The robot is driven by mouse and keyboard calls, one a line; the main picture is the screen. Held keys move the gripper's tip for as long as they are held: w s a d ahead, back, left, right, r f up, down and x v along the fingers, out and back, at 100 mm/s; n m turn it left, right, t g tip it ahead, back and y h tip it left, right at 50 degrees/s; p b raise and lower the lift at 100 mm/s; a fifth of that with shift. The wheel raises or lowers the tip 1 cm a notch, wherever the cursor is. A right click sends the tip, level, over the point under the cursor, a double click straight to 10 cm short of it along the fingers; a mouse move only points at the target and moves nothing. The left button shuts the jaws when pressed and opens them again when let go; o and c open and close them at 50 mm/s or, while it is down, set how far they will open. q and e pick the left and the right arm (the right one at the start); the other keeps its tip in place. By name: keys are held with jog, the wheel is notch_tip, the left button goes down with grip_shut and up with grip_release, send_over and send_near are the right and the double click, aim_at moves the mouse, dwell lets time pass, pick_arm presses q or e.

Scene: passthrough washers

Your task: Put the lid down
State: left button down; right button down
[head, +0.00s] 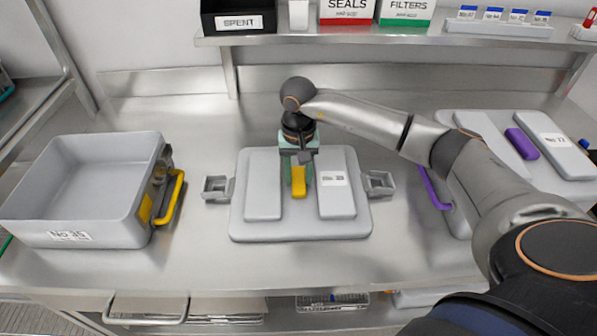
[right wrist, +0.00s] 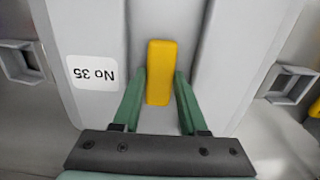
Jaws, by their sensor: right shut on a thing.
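The lid (head: 292,229) is a flat grey panel with two raised pads, a white label and a yellow handle (head: 299,182) in the middle. It is level over the middle of the steel counter; I cannot tell whether it touches the counter. In the right wrist view the label on the lid (right wrist: 195,117) reads No 35. My right gripper (head: 298,172) comes from above, its green fingers shut on the yellow handle (right wrist: 160,72). My left gripper is not in view.
An open grey container (head: 95,205) labelled No 35 stands at the left, a yellow-handled latch on its side. A closed container with a purple-handled lid (head: 560,150) stands at the right. Grey square brackets (head: 217,188) flank the lid. A shelf (head: 380,38) with boxes runs along the back.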

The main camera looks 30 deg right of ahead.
aim_at(299, 180)
jog(key=shift+w, duration=0.1)
jog(key=shift+f, duration=0.1)
jog(key=shift+c, duration=2.2)
grip_release()
jog(key=shift+r, duration=0.2)
notch_tip(299, 180, up, 12)
jog(key=b, duration=0.1)
jog(key=shift+b, duration=0.3)
jog(key=shift+f, duration=0.1)
